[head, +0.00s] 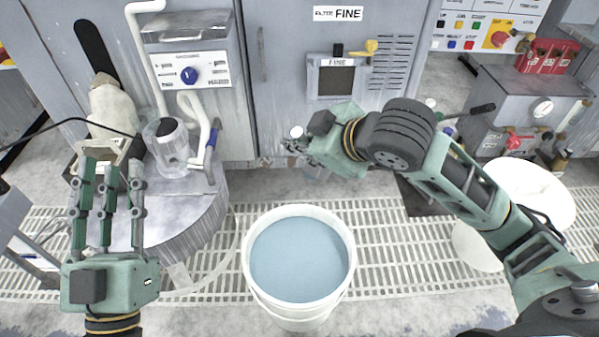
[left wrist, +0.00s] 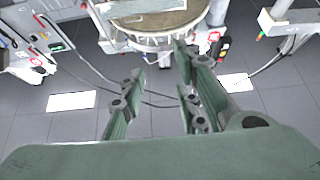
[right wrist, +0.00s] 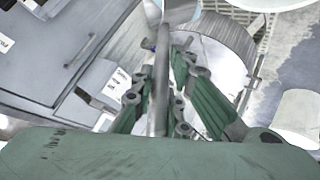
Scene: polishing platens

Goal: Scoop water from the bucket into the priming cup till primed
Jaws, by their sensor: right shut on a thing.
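The white bucket (head: 250,281) stands on the floor grating, with blue-grey water (head: 300,258) in it. A clear cup (head: 170,165) with a dark part at its top stands on the round metal drum at left; it looks like the priming cup. My right gripper (head: 298,143) is beyond and above the bucket. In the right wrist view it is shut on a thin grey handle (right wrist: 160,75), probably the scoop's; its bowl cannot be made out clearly. My left gripper (head: 107,172) is open and empty over the drum's left side; it also shows in the left wrist view (left wrist: 160,75).
The round drum (head: 190,235) has a blue-handled valve (head: 211,145) and white hose beside the cup. A pale sack (head: 112,105) stands behind my left fingers. Grey cabinets (head: 290,70) close off the back. A white round container (head: 535,185) is at right. Grating around the bucket is clear.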

